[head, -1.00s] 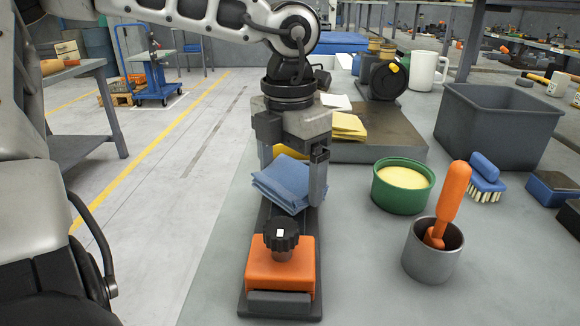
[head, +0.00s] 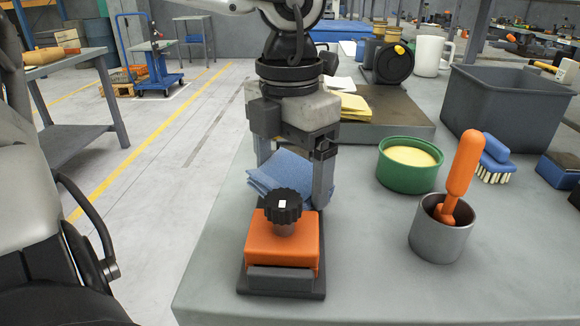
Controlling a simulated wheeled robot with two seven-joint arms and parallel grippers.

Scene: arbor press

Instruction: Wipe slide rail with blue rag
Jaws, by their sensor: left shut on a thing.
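The blue rag (head: 277,173) is a folded cloth held between the fingers of my left gripper (head: 293,178), which points down and is shut on it. The rag sits just behind the orange block with the black knob (head: 283,235), close to it. The dark slide rail (head: 313,287) shows as a base around and under the orange block at the table's front. Its part farther back is hidden by the rag, the block and my gripper. Whether the rag touches the rail is hard to see. My right gripper is not in view.
Right of the rail stand a grey metal cup (head: 441,232) with an orange-handled tool, a green tub (head: 408,167), a blue brush (head: 495,157) and a grey bin (head: 505,112). Yellow cloths (head: 352,106) lie on a plate behind. The table front between rail and cup is clear.

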